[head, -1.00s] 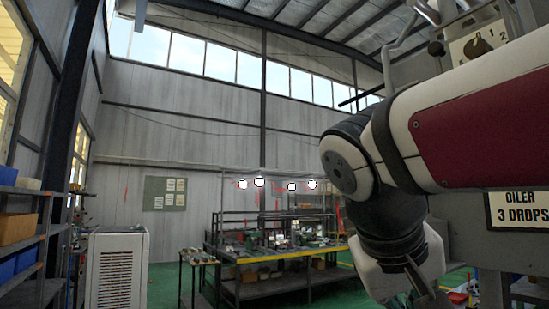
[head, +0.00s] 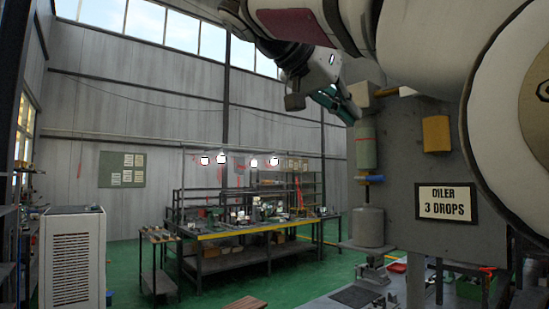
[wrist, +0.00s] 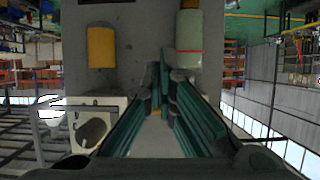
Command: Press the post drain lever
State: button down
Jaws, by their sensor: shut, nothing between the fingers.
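No part is marked as the post drain lever, and I cannot tell it for certain. A small orange-and-blue piece (head: 369,179) juts from the unit below the green cylinder (head: 365,145) on the grey panel (head: 405,180). My gripper (head: 347,108) is in front of the upper left of this panel, near the top of the green cylinder. In the wrist view its teal fingers (wrist: 168,78) are together and empty. There the green cylinder (wrist: 188,58) is beyond the fingertips to the right, and a yellow cylinder (wrist: 101,47) is to the left. Contact cannot be told.
A sign reading OILER 3 DROPS (head: 446,202) is on the panel. A workbench (head: 225,250) and a white cabinet (head: 77,260) stand farther back. Green floor (head: 330,268) is open between.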

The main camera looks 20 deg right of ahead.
jog(key=p, duration=0.2)
send_over(372, 178)
jog(key=s, duration=0.1)
jog(key=f, duration=0.2)
jog(key=d+f, duration=0.1)
jog(key=f, duration=0.1)
jog(key=shift+f, duration=0.25)
jog(key=f, duration=0.1)
jog(key=a+f, duration=0.1)
jog(key=shift+f+p, duration=0.35)
jog(key=shift+p, duration=0.05)
jog(key=shift+a+f, duration=0.1)
jog(key=shift+f, duration=0.45)
